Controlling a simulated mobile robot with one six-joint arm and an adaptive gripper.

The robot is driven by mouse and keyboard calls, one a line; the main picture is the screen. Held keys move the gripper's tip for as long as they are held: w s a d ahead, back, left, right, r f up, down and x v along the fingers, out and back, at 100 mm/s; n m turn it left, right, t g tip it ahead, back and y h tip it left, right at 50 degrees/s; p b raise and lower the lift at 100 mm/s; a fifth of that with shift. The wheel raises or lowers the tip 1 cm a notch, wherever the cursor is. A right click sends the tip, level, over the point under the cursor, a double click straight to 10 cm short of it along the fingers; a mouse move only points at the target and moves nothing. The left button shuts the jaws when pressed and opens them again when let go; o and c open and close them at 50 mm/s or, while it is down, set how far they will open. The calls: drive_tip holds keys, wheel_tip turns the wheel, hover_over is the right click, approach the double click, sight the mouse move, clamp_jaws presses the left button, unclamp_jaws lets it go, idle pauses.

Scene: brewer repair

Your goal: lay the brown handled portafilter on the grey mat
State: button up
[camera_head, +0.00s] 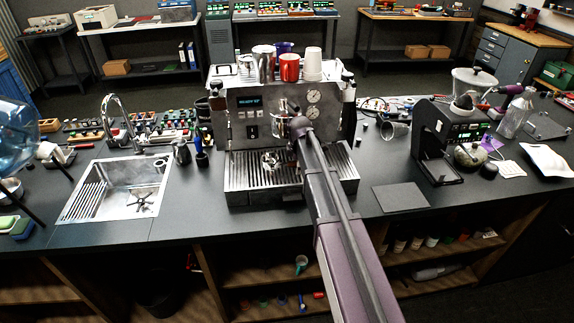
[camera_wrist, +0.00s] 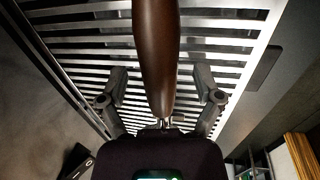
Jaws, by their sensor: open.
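The brown handle of the portafilter (camera_wrist: 156,55) runs down the middle of the wrist view. It lies between the two fingers of my gripper (camera_wrist: 160,82), with a visible gap on each side. My gripper is open and not closed on the handle. In the head view my arm reaches to the front of the espresso machine (camera_head: 255,118) and hides the handle. The grey mat (camera_head: 400,197) lies flat and bare on the counter, right of the machine.
The slatted drip tray (camera_head: 245,178) is under the handle and also fills the wrist view (camera_wrist: 85,25). A grinder (camera_head: 440,140) stands right of the mat. A sink (camera_head: 115,190) is at the left. Cups, including a red one (camera_head: 289,68), stand on the machine.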

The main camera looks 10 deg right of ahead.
clamp_jaws()
drive_tip(key=shift+r, duration=0.1)
idle(0.4)
wheel_tip(320, 180, up, 4)
drive_tip(key=p, duration=0.4)
drive_tip(key=shift+f, duration=0.2)
drive_tip(key=s+d+r+p, duration=0.1)
drive_tip(key=s+d, duration=0.8)
drive_tip(key=s, duration=0.3)
drive_tip(key=shift+s+d, duration=0.35)
drive_tip(key=shift+s, duration=0.05)
